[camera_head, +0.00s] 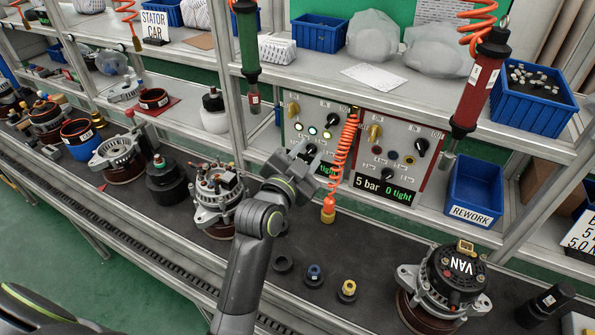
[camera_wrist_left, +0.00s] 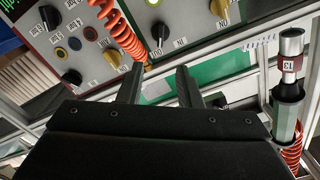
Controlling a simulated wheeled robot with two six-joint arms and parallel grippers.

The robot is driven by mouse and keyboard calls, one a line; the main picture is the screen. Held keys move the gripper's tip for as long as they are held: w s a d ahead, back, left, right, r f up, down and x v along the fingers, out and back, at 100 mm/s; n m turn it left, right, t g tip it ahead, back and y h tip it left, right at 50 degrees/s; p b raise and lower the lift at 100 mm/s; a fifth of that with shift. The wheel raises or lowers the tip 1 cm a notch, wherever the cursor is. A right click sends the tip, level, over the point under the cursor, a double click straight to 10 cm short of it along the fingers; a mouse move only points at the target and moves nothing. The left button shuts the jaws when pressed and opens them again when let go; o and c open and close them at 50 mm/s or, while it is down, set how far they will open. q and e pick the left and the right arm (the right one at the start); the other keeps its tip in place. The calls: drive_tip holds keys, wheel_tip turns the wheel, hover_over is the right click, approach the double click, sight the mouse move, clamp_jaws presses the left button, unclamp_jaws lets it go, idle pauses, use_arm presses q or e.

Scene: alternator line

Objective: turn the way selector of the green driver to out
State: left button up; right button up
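The green driver (camera_head: 247,45) hangs nose down above the shelf; its tip end also shows in the left wrist view (camera_wrist_left: 287,110). The green-edged control panel (camera_head: 290,131) stands behind my left gripper. On its upper right is a black knob (camera_head: 331,120), seen also in the left wrist view (camera_wrist_left: 159,34); its small lettering is hard to read. My left gripper (camera_head: 306,152) is in front of the panel. In the left wrist view its two fingers (camera_wrist_left: 158,82) are apart and empty, with the black knob beyond the tips, apparently not touched. My right gripper is not in view.
An orange coiled hose (camera_head: 343,150) hangs beside my left gripper. A red-edged panel (camera_head: 405,118) with similar knobs stands to the right, under a red driver (camera_head: 480,85). Alternators, including one marked VAN (camera_head: 455,280), stand on the dark bench below.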

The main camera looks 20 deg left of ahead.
use_arm(q)
drive_tip(key=shift+s+a+b, duration=0.2)
drive_tip(key=shift+s+b, duration=0.05)
drive_tip(key=shift+s, duration=0.9)
drive_tip(key=shift+s+a+b, duration=0.15)
drive_tip(key=shift+s+b, duration=0.05)
drive_tip(key=shift+s, duration=0.95)
drive_tip(key=s+a+f+n+g+y, duration=0.2)
drive_tip(key=s+a+f+n+g, duration=0.35)
drive_tip(key=s+f, duration=0.9)
drive_tip(key=s+a+f+n+g+y, duration=0.1)
drive_tip(key=s+a+f+g, duration=0.3)
drive_tip(key=s, duration=0.4)
drive_tip(key=s+a+f+n+g+y, duration=0.2)
drive_tip(key=s+a+f+g, duration=0.25)
drive_tip(key=s, duration=0.35)
wheel_tip(320, 180, down, 24)
drive_tip(key=a+g+h, duration=0.1)
drive_tip(key=s+d+f+g, duration=0.1)
drive_tip(key=s+f, duration=1.3)
drive_tip(key=f, duration=0.1)
drive_tip(key=shift+s+d+f+g, duration=0.15)
drive_tip(key=shift+s+f+g, duration=0.15)
drive_tip(key=shift+f, duration=0.05)
